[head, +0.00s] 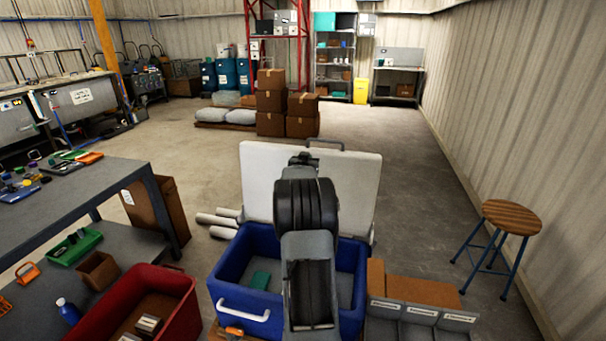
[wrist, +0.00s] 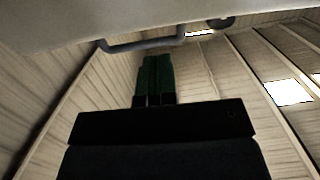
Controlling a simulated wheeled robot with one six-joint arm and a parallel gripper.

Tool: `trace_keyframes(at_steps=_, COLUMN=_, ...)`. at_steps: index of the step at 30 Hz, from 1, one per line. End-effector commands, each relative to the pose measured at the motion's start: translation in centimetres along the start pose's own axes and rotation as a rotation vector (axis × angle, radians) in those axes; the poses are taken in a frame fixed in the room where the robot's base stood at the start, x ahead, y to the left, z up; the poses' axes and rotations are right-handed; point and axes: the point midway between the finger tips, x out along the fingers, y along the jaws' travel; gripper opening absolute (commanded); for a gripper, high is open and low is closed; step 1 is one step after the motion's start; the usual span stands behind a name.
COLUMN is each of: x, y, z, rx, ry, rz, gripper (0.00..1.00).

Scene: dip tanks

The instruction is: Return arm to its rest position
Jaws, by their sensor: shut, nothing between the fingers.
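My arm rises in the middle of the head view, in front of a white upright panel (head: 262,175) and over a blue bin (head: 229,258). My gripper is hidden behind the arm links there. In the wrist view my gripper (wrist: 155,62) shows two green fingers side by side, closed together with nothing between them. Ribbed walls or roof and bright openings lie beyond the fingertips.
A red bin (head: 180,290) and a grey workbench (head: 110,180) stand at left. Grey compartments (head: 425,312) and a cardboard box (head: 420,288) are at lower right. A wooden stool (head: 511,217) stands near the right wall. Stacked cartons (head: 271,100) are farther back; the floor between is open.

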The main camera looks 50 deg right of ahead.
Motion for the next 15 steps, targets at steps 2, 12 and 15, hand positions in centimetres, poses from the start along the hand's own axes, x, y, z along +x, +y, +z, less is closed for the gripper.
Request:
trace_keyframes(at_steps=2, x=-1.7, y=-0.2, z=0.2, rx=0.0, ry=0.001, rz=-0.005, gripper=0.0)
trace_keyframes(at_steps=12, x=-6.0, y=-0.3, z=0.1, rx=0.001, ry=0.0, rz=-0.005, gripper=0.0)
trace_keyframes(at_steps=15, x=-6.6, y=-0.2, z=0.1, rx=0.001, ry=0.0, rz=-0.003, gripper=0.0)
